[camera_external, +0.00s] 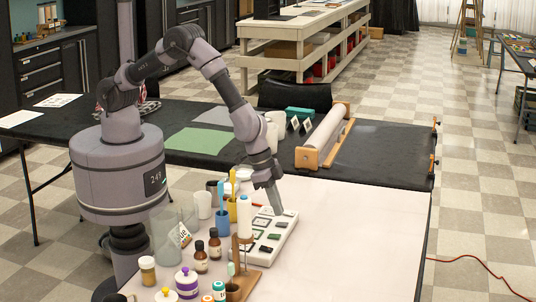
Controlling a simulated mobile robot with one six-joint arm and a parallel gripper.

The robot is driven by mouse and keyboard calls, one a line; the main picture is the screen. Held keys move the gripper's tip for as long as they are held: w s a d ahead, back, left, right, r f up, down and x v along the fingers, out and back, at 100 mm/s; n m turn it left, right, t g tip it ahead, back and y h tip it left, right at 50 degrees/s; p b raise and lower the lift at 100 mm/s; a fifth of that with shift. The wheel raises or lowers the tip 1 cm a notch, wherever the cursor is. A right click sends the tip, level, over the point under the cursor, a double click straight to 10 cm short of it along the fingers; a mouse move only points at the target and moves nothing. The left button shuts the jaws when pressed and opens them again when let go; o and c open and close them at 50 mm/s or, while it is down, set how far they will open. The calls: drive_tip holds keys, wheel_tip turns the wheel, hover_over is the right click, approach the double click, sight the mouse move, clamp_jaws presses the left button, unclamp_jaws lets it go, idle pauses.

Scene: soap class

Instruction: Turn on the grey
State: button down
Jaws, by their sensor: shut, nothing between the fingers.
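A white panel (283,231) lies on the white table, with several dark and green rectangular pieces along its top that look like switches. They are too small for me to tell which is grey or whether any is on. My gripper (277,210) is shut and empty, pointing down at the far end of the panel. Its tip is over or touching the panel's surface; I cannot tell which. A wooden stand and a white bottle partly hide the panel's left side.
Left of the panel stand a blue cup (222,224), a yellow cup (232,209), brown bottles (214,243), a clear jar (172,240) and a wooden stand (243,270). A wooden roll holder (325,138) sits behind. The white table is clear to the right.

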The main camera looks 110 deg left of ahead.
sight(287, 224)
drive_tip(key=p+v, duration=0.2)
drive_tip(key=v, duration=0.9)
drive_tip(key=shift+p, duration=0.35)
drive_tip(key=shift+w+r, duration=0.1)
drive_tip(key=shift+w, duration=0.1)
drive_tip(key=shift+w+d+r, duration=0.1)
drive_tip(key=shift+w+r, duration=0.1)
drive_tip(key=shift+w, duration=0.55)
drive_tip(key=b+x, duration=0.1)
drive_tip(key=x, duration=0.3)
drive_tip(key=b+x, duration=0.2)
drive_tip(key=x, duration=0.3)
drive_tip(key=b+x, duration=0.2)
drive_tip(key=x, duration=0.3)
drive_tip(key=shift+s+f, duration=0.1)
drive_tip(key=shift+s, duration=0.35)
